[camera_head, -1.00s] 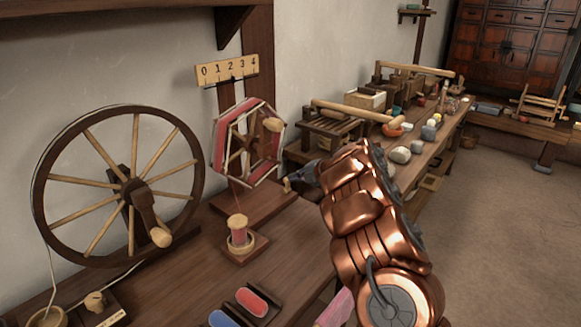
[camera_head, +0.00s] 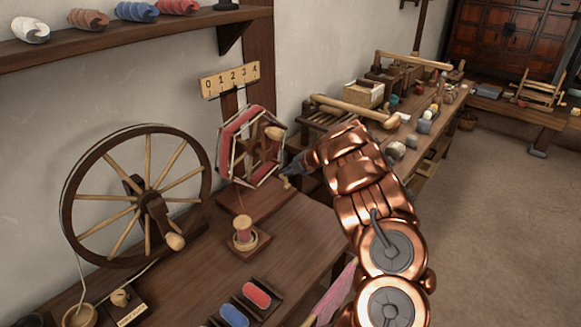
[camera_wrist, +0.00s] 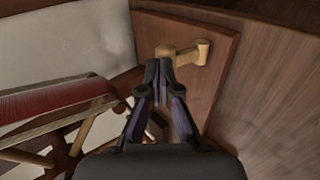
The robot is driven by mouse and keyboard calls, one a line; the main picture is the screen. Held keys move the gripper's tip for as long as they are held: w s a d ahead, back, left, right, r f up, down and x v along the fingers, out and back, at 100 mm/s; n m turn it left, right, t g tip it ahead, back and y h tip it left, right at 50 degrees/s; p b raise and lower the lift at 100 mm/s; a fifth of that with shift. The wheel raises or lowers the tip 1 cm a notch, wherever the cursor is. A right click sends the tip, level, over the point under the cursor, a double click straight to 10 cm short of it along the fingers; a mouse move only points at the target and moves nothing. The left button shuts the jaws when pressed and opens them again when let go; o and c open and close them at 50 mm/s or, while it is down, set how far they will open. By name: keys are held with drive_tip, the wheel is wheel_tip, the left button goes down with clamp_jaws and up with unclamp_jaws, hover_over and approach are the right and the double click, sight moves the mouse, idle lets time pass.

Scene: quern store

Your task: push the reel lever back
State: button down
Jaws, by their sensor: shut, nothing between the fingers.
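The reel (camera_head: 222,150), a hexagonal wooden frame wound with red and pale yarn, stands on a wooden base against the wall. The reel lever (camera_head: 286,181) is a small pale wooden piece at the right end of that base. In the wrist view the lever (camera_wrist: 201,50) lies crosswise on a brown board. The reel shows there at the left edge (camera_wrist: 50,107). My gripper (camera_head: 290,172) is at the lever. In the wrist view its shut, empty fingertips (camera_wrist: 159,66) overlap the lever's left end in the picture; I cannot tell whether they touch it.
A spinning wheel (camera_head: 72,193) stands left of the reel. A thread spool (camera_head: 243,231) stands on the bench in front of it, near red (camera_head: 256,294) and blue (camera_head: 234,316) pieces. A number board (camera_head: 230,79) hangs above the reel. A crowded side bench runs back behind my arm.

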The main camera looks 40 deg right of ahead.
drive_tip(key=shift+w+r, duration=0.15)
drive_tip(key=shift+w, duration=0.05)
drive_tip(key=shift+r+p, duration=0.7)
drive_tip(key=shift+p, duration=0.05)
idle(0.3)
drive_tip(key=w+r+v, duration=0.1)
drive_tip(key=r+v, duration=0.1)
drive_tip(key=v, duration=1.1)
drive_tip(key=shift+r, duration=0.15)
